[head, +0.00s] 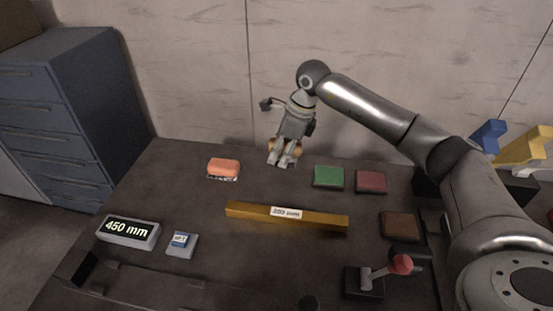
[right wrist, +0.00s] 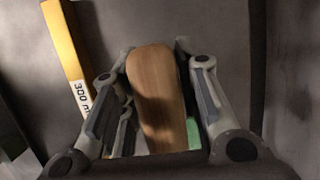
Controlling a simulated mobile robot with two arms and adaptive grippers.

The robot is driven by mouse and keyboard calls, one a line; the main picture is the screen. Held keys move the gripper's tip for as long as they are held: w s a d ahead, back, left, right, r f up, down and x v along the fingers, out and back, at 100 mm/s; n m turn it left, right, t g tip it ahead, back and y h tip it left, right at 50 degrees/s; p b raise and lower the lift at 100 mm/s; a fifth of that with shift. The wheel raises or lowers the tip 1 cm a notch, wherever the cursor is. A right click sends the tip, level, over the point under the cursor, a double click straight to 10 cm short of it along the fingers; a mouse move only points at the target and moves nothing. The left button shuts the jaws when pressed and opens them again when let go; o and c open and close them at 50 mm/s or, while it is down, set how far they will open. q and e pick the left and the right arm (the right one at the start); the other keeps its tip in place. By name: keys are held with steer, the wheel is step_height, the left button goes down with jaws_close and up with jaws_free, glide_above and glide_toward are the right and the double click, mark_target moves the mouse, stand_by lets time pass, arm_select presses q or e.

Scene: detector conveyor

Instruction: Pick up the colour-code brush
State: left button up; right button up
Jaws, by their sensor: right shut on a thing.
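The brush (right wrist: 157,85) has a tan wooden body and lies between the two fingers of my right gripper in the right wrist view. My right gripper (head: 283,161) is shut on it at the back of the table. In the head view only small tan ends of the brush (head: 297,150) show beside the gripper; the fingers cover the rest. Its bristles cannot be made out. My left gripper is not in view.
A yellow bar (head: 250,212) with a white label lies mid-table. An orange block (head: 223,167) is left of the gripper; green (head: 328,176), dark red (head: 371,181) and brown (head: 400,225) pads are right. A display (head: 128,232) reads 450 mm. A red-knobbed lever (head: 401,265) stands front right.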

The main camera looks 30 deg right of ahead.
steer(key=s+r+b, duration=0.2)
steer(key=s+r, duration=0.5)
steer(key=s, duration=0.4)
steer(key=shift+s, duration=0.2)
steer(key=shift+d, duration=0.1)
steer(key=o, duration=0.5)
steer(key=c, duration=0.3)
steer(key=shift+w, duration=0.1)
steer(key=shift+c, duration=0.2)
